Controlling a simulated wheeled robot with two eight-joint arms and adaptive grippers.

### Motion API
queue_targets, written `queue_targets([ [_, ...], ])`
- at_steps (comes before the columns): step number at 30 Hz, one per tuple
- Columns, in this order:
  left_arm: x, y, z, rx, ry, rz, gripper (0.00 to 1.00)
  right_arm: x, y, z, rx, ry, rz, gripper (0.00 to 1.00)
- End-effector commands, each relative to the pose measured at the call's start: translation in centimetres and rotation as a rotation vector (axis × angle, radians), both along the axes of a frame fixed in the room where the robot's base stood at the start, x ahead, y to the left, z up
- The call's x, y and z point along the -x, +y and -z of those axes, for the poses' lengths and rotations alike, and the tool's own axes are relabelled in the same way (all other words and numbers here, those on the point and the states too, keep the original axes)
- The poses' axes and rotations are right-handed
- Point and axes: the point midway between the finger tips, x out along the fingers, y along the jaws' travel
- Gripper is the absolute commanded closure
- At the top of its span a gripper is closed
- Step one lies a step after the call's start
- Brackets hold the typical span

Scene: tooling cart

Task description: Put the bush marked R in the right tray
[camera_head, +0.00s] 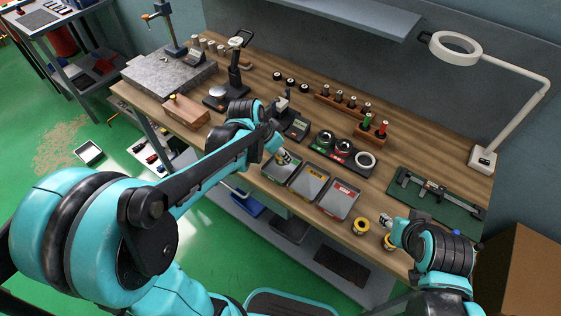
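Two gold-coloured bushes stand near the bench's front edge. One bush (361,227) is in the open, and the other bush (389,243) is partly hidden by my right arm. I cannot read an R on either. Three grey trays stand in a row left of them: the left tray (270,174), the middle tray (308,183) with a yellow label, and the right tray (339,202) with a red label. My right gripper (385,220) is just above and between the bushes. My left gripper (285,157) is over the left tray. Both grippers' fingers are too small to judge.
A green mat (437,199) with a measuring tool lies at the right. A lamp (484,158) stands at the back right. Bare wood shows between right tray and mat.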

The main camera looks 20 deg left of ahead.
Motion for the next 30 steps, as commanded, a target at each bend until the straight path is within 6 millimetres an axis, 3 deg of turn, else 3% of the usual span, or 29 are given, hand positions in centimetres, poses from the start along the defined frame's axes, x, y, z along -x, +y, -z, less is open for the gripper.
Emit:
queue_targets([
  [6,0.0,-0.1,3.4,0.000,0.000,0.000,1.00,0.0,0.0,1.9,0.000,0.000,0.000,0.60],
  [17,0.0,-0.1,3.7,0.000,0.000,0.000,1.00,0.0,0.0,2.0,0.000,0.000,0.000,0.60],
  [18,0.0,-0.1,3.7,0.000,0.000,0.000,0.58,0.0,0.0,2.0,0.000,0.000,0.000,0.60],
  [19,0.0,-0.1,3.6,0.000,0.000,0.000,0.55,0.0,0.0,1.9,0.000,0.000,0.000,0.60],
  [30,0.1,0.0,3.0,0.000,0.000,-0.001,0.55,0.0,0.0,1.5,0.000,0.000,0.000,0.60],
])
